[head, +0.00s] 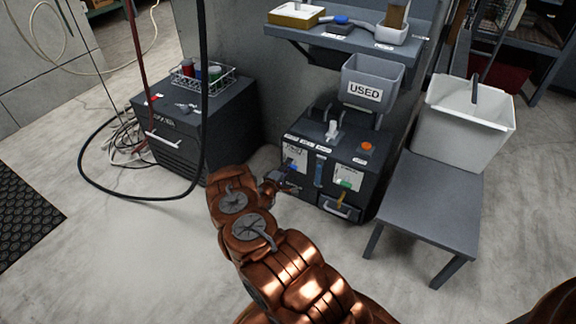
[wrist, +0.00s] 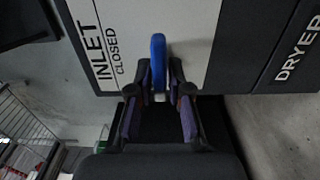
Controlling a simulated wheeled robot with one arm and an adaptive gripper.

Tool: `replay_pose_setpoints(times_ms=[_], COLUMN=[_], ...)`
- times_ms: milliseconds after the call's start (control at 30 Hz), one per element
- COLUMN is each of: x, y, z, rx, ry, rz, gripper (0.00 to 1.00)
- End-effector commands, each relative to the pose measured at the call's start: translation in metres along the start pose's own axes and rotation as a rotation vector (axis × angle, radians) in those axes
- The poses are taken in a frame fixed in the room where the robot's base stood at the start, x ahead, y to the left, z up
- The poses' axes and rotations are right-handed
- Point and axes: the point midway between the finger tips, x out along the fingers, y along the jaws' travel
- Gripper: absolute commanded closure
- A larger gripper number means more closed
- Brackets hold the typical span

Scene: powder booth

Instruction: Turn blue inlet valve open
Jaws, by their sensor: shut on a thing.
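The blue inlet valve handle (wrist: 158,55) stands out from a white panel on the dark machine, beside the printed words INLET and CLOSED (wrist: 112,55) in the wrist view. My gripper (wrist: 160,82) is shut on this handle, one finger on each side, and the handle's blue end shows beyond the fingertips. In the head view my gripper (head: 282,182) is at the left part of the dark machine's front (head: 332,160), and a small bit of the blue handle (head: 292,169) shows there. The valve's base is partly hidden by the fingers.
The machine also carries an orange button (head: 366,147), a green handle (head: 346,184) and a white lever (head: 332,130). A grey bin marked USED (head: 372,78) hangs above. A black hose (head: 140,198) loops left.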

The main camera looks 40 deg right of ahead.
Motion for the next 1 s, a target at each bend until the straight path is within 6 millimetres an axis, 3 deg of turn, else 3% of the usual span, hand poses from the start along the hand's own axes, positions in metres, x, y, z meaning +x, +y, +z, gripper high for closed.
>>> replay_pose_setpoints(times_ms=[267, 300, 500, 833, 1000], x=[-0.001, -0.001, 0.0, -0.002, -0.019], y=[0.0, 0.0, 0.0, 0.0, 0.001], z=[-0.001, -0.001, 0.0, 0.0, -0.002], rx=[0.0, 0.0, 0.0, 0.001, 0.001], ry=[0.002, 0.002, 0.001, 0.0, 0.002], rz=[-0.001, -0.001, 0.0, 0.0, 0.001], gripper=[1.0, 0.81, 0.62, 0.62, 0.62])
